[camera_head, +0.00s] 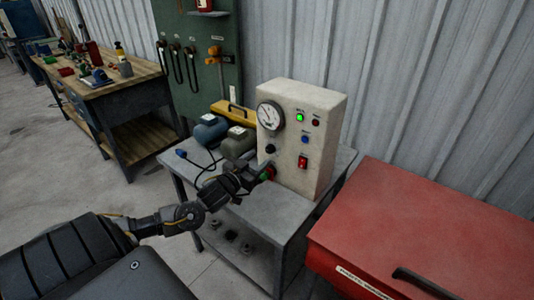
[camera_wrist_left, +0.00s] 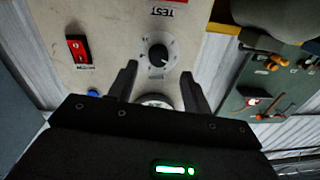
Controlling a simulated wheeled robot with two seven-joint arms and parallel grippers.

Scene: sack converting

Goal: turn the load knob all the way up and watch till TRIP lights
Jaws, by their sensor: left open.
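The load knob (camera_head: 270,149) is a small black knob on the front of a pale test box (camera_head: 318,105), below a round white gauge (camera_head: 270,115). It shows close up in the left wrist view (camera_wrist_left: 158,55), where the box appears upside down. My left gripper (camera_head: 259,174) is at the box's lower front, below the knob. Its open fingers (camera_wrist_left: 159,74) point at the knob's area with nothing between them; contact is not visible. A green lamp (camera_head: 299,117) glows; the dark red lamp (camera_head: 316,122) beside it looks unlit. Their labels are unreadable.
The box also has a blue button (camera_head: 305,139) and a red switch (camera_head: 303,161). It stands on a grey table (camera_head: 252,210) beside a dark motor unit (camera_head: 238,142). A red cabinet (camera_head: 430,225) is close on the right. A workbench (camera_head: 110,85) stands at the back left.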

